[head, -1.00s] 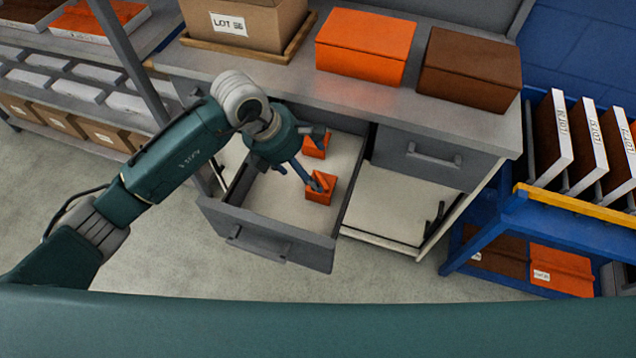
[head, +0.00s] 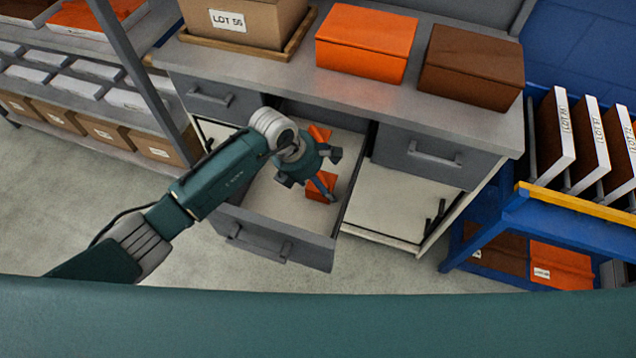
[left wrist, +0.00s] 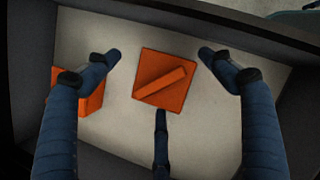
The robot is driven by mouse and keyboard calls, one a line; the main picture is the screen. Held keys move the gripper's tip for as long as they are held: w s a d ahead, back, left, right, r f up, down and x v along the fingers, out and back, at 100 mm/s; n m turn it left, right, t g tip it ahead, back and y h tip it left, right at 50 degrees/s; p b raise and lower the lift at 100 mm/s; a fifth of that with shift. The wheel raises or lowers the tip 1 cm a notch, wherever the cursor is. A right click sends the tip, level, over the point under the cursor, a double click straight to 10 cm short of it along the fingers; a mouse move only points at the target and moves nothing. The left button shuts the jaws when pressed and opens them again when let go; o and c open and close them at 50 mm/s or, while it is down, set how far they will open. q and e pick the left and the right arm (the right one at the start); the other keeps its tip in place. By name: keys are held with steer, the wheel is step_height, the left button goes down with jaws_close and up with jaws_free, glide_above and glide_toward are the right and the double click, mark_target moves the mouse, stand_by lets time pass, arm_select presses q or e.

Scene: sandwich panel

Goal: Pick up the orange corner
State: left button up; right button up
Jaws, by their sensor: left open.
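Two orange corners lie in the open grey drawer. In the head view, the nearer orange corner (head: 318,188) is partly hidden by my gripper, and the farther orange corner (head: 320,132) shows just beyond it. In the left wrist view, one orange corner (left wrist: 150,67) with a slanted ridge lies between and beneath my spread fingers. The other orange corner (left wrist: 92,103) is at the left, partly covered by a finger. My left gripper (head: 311,178) is open and empty, above the drawer and pointing down. My right gripper is not in view.
The drawer (head: 270,232) has raised walls around its pale floor. On the counter above stand a cardboard box (head: 270,20), an orange box (head: 362,45) and a brown box (head: 470,68). A blue rack (head: 500,232) with panels stands at the right.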

arm_select(q)
steer(key=shift+w+f, duration=0.1)
steer(key=shift+f, duration=0.2)
steer(key=c, duration=0.9)
steer(key=shift+c, duration=0.2)
